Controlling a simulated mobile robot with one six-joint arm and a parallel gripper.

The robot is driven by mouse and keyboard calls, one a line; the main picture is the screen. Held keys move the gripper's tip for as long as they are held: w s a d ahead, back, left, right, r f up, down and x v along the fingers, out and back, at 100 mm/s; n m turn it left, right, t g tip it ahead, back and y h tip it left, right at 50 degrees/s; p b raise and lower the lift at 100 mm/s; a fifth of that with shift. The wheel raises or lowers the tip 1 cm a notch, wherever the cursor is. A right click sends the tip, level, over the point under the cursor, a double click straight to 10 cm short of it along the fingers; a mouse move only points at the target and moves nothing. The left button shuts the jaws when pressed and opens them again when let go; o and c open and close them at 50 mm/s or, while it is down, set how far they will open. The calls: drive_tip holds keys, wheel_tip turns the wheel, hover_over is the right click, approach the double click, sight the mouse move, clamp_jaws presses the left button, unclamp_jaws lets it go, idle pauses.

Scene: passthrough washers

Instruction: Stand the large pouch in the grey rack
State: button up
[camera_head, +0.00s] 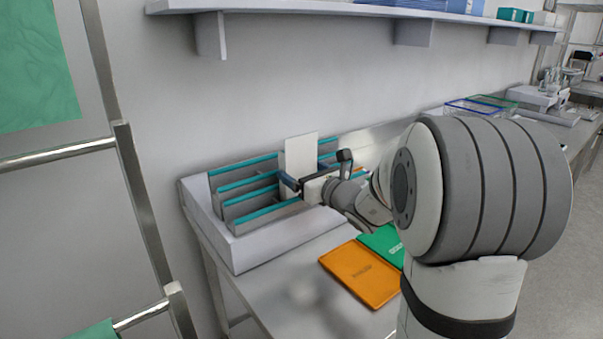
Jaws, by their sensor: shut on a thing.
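The grey rack (265,229) stands on the bench against the wall, with several grey dividers edged in teal. My gripper (290,185) is at the right part of the rack and shut on a white upright pouch (300,153). The pouch rises above the dividers. Its lower part is hidden behind my gripper and the dividers, so I cannot tell whether it touches the rack floor. An orange pouch (361,274) lies flat on the bench in front of the rack. A green pouch (383,241) lies beside it, partly hidden by my arm. I cannot tell which is the large pouch.
A wall shelf (350,9) with brackets runs above the bench. Blue and green wire baskets (474,106) stand farther along at the right. A metal rail frame (140,200) is at the left. The bench front (300,305) is bare left of the orange pouch.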

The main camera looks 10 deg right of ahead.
drive_tip(key=o, duration=0.9)
